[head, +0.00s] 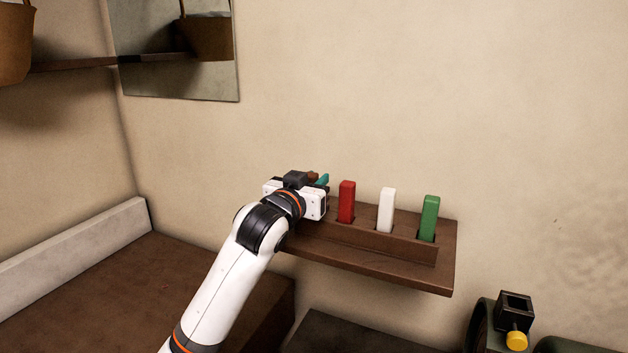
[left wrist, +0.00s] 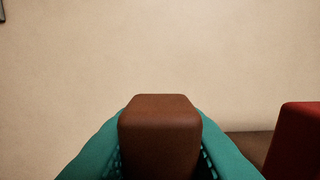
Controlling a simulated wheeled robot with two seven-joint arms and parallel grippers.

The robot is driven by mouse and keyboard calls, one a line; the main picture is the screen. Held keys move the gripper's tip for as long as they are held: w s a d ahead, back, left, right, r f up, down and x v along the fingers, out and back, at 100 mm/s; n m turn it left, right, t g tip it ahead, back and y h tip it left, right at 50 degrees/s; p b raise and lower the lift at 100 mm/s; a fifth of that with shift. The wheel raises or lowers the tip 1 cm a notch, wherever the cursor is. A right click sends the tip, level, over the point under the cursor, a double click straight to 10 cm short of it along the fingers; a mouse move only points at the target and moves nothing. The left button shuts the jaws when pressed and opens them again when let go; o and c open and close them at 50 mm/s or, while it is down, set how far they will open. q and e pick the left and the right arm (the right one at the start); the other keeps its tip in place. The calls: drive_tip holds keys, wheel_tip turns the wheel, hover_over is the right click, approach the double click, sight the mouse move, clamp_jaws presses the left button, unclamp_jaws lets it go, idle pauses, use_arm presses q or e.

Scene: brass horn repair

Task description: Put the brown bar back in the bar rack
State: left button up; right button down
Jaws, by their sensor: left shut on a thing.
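My left gripper (head: 320,182) is at the left end of the bar rack (head: 370,242), a brown wooden shelf with slots on the wall. It is shut on the brown bar (left wrist: 160,135), which stands between the teal fingers in the left wrist view. In the head view only a small bit of the brown bar (head: 312,175) shows behind my wrist. The bar's lower end is hidden, so I cannot tell whether it sits in a slot. My right gripper is not in view.
A red bar (head: 347,201), a white bar (head: 386,210) and a green bar (head: 429,217) stand upright in the rack, to the right of my left gripper. The red bar also shows close by in the left wrist view (left wrist: 296,145). A black holder with a yellow knob (head: 516,340) is at the lower right.

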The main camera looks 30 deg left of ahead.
use_arm(q)
drive_tip(key=shift+f, duration=0.15)
drive_tip(key=o, duration=1.1)
drive_tip(key=shift+c, duration=0.2)
drive_tip(key=shift+s+f+b, duration=0.1)
drive_tip(key=shift+s+b, duration=0.2)
drive_tip(key=shift+s, duration=0.05)
drive_tip(key=s+b, duration=0.4)
drive_tip(key=s, duration=0.7)
drive_tip(key=shift+s+d, duration=0.15)
drive_tip(key=shift+d, duration=0.2)
